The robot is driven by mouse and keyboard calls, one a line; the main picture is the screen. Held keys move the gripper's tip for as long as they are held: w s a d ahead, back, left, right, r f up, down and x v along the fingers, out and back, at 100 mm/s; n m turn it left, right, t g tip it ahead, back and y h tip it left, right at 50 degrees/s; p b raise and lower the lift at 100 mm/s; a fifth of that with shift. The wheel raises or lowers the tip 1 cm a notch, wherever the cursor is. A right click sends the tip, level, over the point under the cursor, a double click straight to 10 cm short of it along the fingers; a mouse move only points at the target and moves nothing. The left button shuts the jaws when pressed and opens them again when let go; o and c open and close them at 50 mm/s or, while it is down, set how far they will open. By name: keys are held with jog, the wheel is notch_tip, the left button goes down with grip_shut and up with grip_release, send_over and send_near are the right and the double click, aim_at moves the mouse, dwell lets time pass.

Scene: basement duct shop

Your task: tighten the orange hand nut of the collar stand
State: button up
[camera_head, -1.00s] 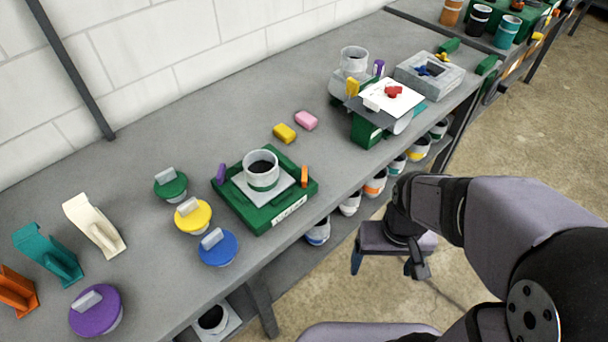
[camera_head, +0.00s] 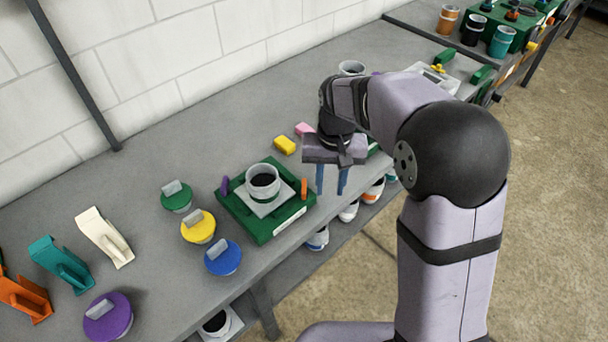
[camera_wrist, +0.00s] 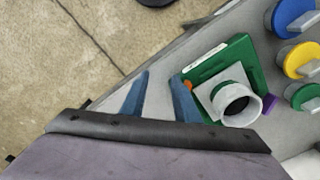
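The collar stand is a green square base (camera_head: 243,226) with a light plate and a pale, dark-mouthed collar (camera_head: 263,180) upright on it. An orange hand nut (camera_head: 304,188) stands on its right side and a purple one (camera_head: 225,186) on its left. In the wrist view the stand's green base (camera_wrist: 247,56) is right of the fingers, with the orange nut (camera_wrist: 187,86) close by the right finger. My gripper (camera_head: 331,184) is open and empty, its blue fingers pointing down, to the right of the orange nut and apart from it. In the wrist view my gripper (camera_wrist: 160,80) shows both fingers spread.
Green (camera_head: 176,196), yellow (camera_head: 198,226) and blue (camera_head: 223,257) lidded knobs stand left of the stand. A yellow block (camera_head: 285,145) and a pink block (camera_head: 304,129) lie behind it. My arm hides much of the bench's right part. Cups sit on the shelf below.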

jog(key=r+p, duration=0.1)
jog(key=r, duration=0.1)
send_over(304, 186)
jog(key=shift+f+p, duration=1.35)
jog(key=shift+f, duration=2.35)
grip_shut()
